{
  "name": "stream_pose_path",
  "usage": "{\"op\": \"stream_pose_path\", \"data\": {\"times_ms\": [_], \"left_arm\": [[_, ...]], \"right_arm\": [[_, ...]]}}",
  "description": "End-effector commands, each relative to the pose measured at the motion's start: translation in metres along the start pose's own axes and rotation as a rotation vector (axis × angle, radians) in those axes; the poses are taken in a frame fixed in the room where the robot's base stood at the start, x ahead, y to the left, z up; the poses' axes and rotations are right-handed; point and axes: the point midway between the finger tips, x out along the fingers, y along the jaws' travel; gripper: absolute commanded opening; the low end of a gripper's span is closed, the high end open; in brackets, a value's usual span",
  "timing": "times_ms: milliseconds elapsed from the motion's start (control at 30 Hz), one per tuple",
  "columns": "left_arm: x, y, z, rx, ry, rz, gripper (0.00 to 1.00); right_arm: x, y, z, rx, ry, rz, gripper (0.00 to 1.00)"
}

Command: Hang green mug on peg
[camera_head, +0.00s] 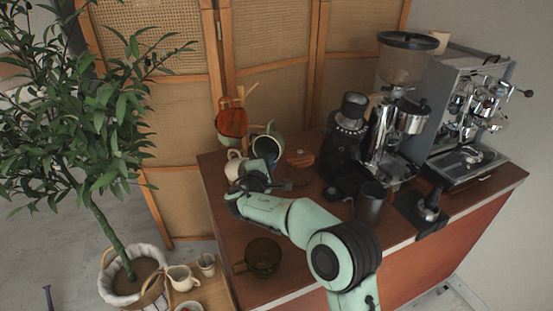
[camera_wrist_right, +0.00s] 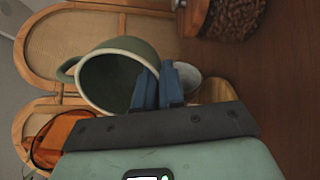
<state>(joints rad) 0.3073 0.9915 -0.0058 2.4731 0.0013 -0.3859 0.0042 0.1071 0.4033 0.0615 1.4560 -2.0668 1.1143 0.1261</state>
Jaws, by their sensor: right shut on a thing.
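The green mug (camera_head: 275,132) is up near the wooden mug stand at the back left of the cart. My right gripper (camera_head: 262,168) is shut on it. In the right wrist view the blue fingers (camera_wrist_right: 160,86) close on the near rim of the mug (camera_wrist_right: 143,47); its dark inside faces the camera and its handle points left. Light wooden pegs (camera_head: 250,90) show above an orange glass mug (camera_head: 231,122) at the stand. Whether the green mug touches a peg is hidden. My left gripper is out of view.
A cream mug (camera_head: 234,165) is beside my right gripper. A lidded jar (camera_head: 300,160), black grinder (camera_head: 345,140) and espresso machine (camera_head: 465,115) stand to the right. A dark glass mug (camera_head: 263,257) is at the front left. A folding screen (camera_head: 275,35) stands behind.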

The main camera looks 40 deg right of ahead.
Motion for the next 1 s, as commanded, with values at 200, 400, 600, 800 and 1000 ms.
{"op": "stream_pose_path", "data": {"times_ms": [200, 400, 600, 800, 1000], "left_arm": [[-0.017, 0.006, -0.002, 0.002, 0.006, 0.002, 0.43], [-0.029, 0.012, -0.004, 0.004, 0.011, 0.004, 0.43], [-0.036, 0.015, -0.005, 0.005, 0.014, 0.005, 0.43], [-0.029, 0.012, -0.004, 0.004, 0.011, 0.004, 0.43], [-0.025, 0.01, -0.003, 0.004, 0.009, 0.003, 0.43]], "right_arm": [[0.004, 0.005, -0.013, 0.001, -0.001, 0.002, 0.0], [0.007, 0.006, -0.024, 0.001, -0.001, 0.002, 0.0], [0.009, 0.006, -0.036, 0.002, -0.001, 0.003, 0.0], [0.01, 0.002, -0.042, 0.001, -0.002, 0.002, 0.0], [0.01, 0.001, -0.043, 0.001, -0.001, 0.003, 0.0]]}}
